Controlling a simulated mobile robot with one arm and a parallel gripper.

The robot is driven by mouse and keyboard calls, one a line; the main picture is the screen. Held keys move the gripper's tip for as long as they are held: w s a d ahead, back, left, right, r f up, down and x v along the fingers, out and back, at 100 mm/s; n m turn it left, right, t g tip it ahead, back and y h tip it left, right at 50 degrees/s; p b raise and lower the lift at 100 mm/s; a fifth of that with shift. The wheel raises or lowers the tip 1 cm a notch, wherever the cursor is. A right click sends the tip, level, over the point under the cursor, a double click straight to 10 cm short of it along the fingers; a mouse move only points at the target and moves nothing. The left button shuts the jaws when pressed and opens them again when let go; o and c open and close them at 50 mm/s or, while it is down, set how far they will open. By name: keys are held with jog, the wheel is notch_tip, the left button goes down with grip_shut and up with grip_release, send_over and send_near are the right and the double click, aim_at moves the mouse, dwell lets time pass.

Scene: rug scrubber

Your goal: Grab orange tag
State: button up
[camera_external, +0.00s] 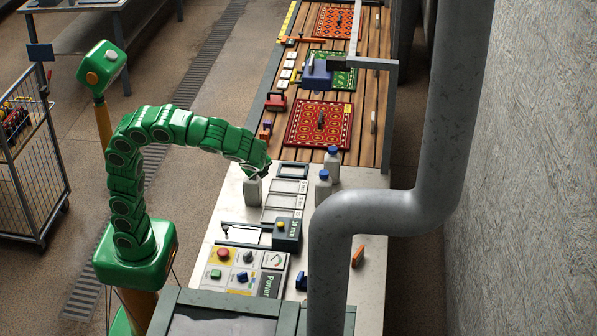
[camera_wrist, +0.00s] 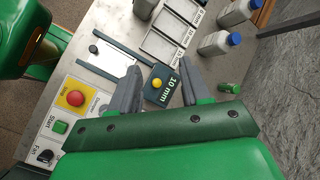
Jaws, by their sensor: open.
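A small orange piece (camera_external: 358,255), which looks like the orange tag, lies on the pale counter right of the control panel, close to the grey pipe in the external view. I cannot make it out in the wrist view. My gripper (camera_external: 262,168) is over the counter, up and to the left of the orange piece and well apart from it. In the wrist view my gripper (camera_wrist: 160,76) has its two fingers spread with nothing held. A dark block marked 10 mm with a yellow button (camera_wrist: 157,83) shows beyond and between them.
Two blue-capped bottles (camera_external: 323,188) and a grey bottle (camera_external: 252,191) stand on the counter. A control panel (camera_external: 243,270) and a blue piece (camera_external: 301,281) are nearer the camera. A thick grey pipe (camera_external: 345,215) hides part of the counter. Rugs (camera_external: 320,124) lie beyond on wooden slats.

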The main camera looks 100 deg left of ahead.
jog(key=w+d+m+t+y, duration=0.25)
jog(key=w+m, duration=0.35)
jog(key=w, duration=1.1)
jog(key=w+d+f+m+t+y, duration=0.1)
jog(key=w+d+f+m, duration=0.3)
jog(key=w, duration=0.4)
jog(key=w+d+f+m+t+y, duration=0.25)
jog(key=w+d, duration=0.25)
jog(key=w, duration=0.3)
jog(key=shift+m+g+h, duration=0.3)
jog(key=shift+m+h, duration=0.05)
jog(key=shift+h, duration=0.05)
notch_tip(320, 180, down, 22)
jog(key=shift+w+x, duration=0.15)
jog(key=shift+x, duration=1.8)
jog(key=shift+w+x, duration=0.1)
jog(key=shift+x, duration=1.85)
jog(key=shift+d, duration=0.1)
grip_shut()
